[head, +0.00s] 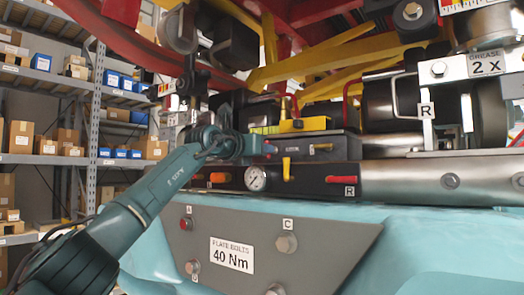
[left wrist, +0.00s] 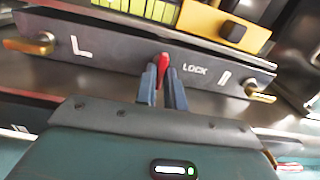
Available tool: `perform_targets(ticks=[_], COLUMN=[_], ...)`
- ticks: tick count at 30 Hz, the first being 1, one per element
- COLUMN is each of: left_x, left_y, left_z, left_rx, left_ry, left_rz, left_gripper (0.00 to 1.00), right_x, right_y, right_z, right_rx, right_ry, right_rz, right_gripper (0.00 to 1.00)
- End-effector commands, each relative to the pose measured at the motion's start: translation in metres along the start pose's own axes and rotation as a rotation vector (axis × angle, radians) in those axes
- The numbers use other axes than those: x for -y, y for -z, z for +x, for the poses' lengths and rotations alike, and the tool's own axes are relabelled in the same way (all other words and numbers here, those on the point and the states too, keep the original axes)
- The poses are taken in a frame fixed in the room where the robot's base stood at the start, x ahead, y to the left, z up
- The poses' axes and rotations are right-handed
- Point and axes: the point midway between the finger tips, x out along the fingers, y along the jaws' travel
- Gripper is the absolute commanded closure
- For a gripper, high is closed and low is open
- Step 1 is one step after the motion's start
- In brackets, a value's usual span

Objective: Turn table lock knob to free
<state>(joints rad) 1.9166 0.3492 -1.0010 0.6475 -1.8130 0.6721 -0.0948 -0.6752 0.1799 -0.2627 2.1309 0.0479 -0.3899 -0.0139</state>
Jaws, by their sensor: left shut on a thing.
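The table lock knob (left wrist: 164,62) is a small red lever on the front of a dark panel (left wrist: 120,48). The panel carries a white "L" and a "LOCK" label in the left wrist view. My left gripper (left wrist: 163,85) has its two narrow fingers closed around the red knob, with the knob's tip showing between them. In the head view my left gripper (head: 262,147) reaches the front of the same dark box from the left, and only a bit of red shows at its fingertips. The knob's pointing direction is partly hidden by the fingers. My right gripper is not in view.
Below the dark box are a pressure gauge (head: 257,179), a yellow handle (head: 286,169), an orange handle (head: 220,177) and a red handle (head: 341,180) above "R". Brass levers (left wrist: 30,44) sit at the panel's ends. A steel cylinder (head: 430,181) lies right; shelves stand left.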

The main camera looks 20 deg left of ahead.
Motion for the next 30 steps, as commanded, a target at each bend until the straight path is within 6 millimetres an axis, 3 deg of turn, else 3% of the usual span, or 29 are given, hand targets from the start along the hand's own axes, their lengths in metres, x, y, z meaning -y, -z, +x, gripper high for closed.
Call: perform_targets(ticks=[10, 11, 18, 26, 30], left_x=[0.000, 0.000, 0.000, 0.000, 0.000], left_y=[0.000, 0.000, 0.000, 0.001, 0.003], left_z=[0.000, 0.000, 0.000, -0.001, -0.010], left_rx=[-0.001, -0.001, -0.001, 0.000, 0.003], left_ry=[0.001, 0.001, 0.001, 0.000, 0.001], left_rz=[-0.007, -0.007, -0.004, -0.003, 0.000], left_gripper=[1.00, 0.88, 0.68, 0.67, 0.67], right_x=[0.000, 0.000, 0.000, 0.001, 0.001], right_y=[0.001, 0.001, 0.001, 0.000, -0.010], right_z=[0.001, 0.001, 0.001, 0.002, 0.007], right_rx=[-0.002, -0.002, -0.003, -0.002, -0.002], right_ry=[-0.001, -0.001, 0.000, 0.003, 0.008], right_rz=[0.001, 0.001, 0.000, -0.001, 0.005], right_gripper=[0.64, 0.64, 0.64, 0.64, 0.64])
